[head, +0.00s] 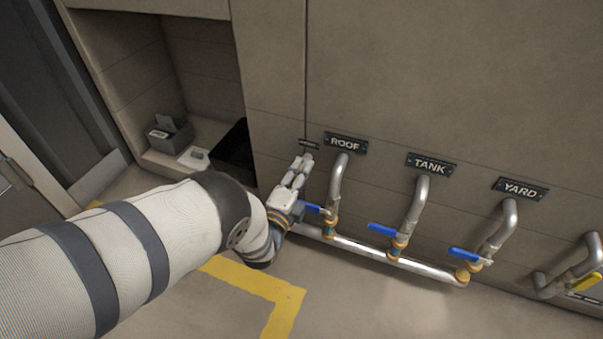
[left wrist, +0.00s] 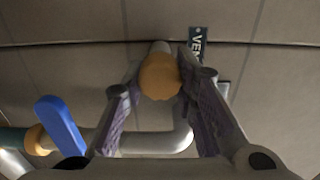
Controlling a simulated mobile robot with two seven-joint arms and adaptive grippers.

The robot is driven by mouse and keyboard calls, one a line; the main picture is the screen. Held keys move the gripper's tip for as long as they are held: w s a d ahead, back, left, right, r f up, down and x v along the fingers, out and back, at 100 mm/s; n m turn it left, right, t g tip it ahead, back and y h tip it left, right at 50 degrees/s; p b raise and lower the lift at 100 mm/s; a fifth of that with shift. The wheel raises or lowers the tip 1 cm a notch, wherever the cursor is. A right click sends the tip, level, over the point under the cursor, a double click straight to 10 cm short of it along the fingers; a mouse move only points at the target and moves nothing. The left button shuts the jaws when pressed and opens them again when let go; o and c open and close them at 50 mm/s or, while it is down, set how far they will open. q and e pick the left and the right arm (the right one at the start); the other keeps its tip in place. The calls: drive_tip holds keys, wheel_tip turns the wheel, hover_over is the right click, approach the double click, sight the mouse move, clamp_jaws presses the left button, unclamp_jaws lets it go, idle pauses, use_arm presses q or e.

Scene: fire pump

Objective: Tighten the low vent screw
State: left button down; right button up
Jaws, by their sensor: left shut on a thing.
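The vent screw shows in the left wrist view as a round brass-coloured knob (left wrist: 160,77) at the end of a grey pipe (left wrist: 155,142). My left gripper (left wrist: 162,72) is shut on this knob, one finger on each side. A dark label plate (left wrist: 195,48), partly hidden by the right finger, begins with "VE". In the head view my left gripper (head: 299,168) reaches toward the wall, left of the ROOF pipe and just below a small dark plate (head: 308,145). The knob itself is hidden there by the gripper. My right gripper is in neither view.
Blue levers sit close on the right: the ROOF lever (head: 312,208), TANK lever (head: 384,229) and YARD lever (head: 465,254). A horizontal pipe (head: 350,246) runs below them. A yellow handle (head: 587,282) is far right. A wall recess (head: 185,85) holds boxes.

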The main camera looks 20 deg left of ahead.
use_arm(q)
drive_tip(key=shift+a+f, duration=0.1)
drive_tip(key=shift+a, duration=0.1)
idle(0.3)
drive_tip(key=c, duration=1.3)
unclamp_jaws()
drive_tip(key=shift+d, duration=0.1)
drive_tip(key=s, duration=1.2)
drive_tip(key=shift+a, duration=0.25)
